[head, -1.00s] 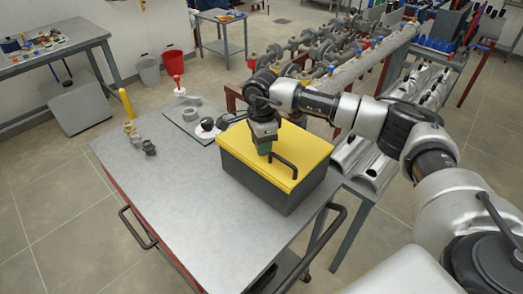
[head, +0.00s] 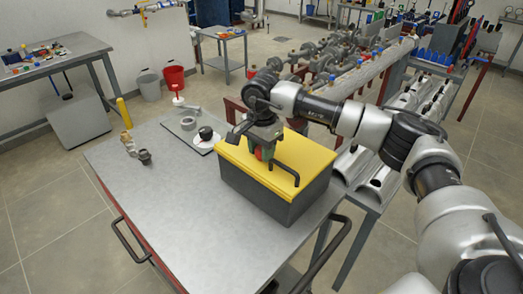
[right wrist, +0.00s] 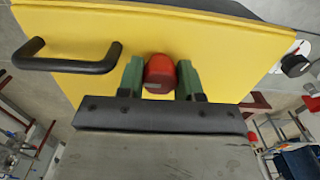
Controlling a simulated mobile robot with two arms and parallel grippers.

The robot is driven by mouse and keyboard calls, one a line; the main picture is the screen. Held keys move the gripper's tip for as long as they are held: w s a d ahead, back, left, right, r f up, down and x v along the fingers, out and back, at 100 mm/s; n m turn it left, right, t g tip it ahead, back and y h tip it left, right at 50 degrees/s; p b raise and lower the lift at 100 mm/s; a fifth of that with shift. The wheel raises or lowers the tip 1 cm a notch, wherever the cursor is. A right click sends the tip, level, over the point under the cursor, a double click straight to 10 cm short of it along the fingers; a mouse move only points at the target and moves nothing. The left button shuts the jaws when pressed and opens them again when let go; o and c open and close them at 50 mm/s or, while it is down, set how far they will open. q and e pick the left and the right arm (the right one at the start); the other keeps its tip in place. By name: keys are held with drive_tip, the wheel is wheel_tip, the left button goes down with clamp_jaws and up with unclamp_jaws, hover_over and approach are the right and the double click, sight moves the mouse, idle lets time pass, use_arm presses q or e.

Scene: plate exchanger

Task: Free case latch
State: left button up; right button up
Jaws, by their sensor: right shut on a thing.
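The case (head: 250,189) is a dark grey box with a yellow lid (head: 308,160), standing on the grey table; the lid also fills much of the right wrist view (right wrist: 215,35). A black bar handle (head: 285,172) sits on the lid. It also shows at the left of the right wrist view (right wrist: 70,64). My right gripper (head: 264,152) is over the lid, beside the handle. In the right wrist view its green fingers (right wrist: 160,75) are shut on a red latch piece (right wrist: 159,72). The latch's lower part is hidden. My left gripper is not in view.
Behind the case lie a dark plate (head: 177,126) and a round dial with a black knob (head: 206,134). Small fittings (head: 130,146) stand on the table's left. The table's front left (head: 180,200) is clear.

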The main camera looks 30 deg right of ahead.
drive_tip(key=o, duration=0.9)
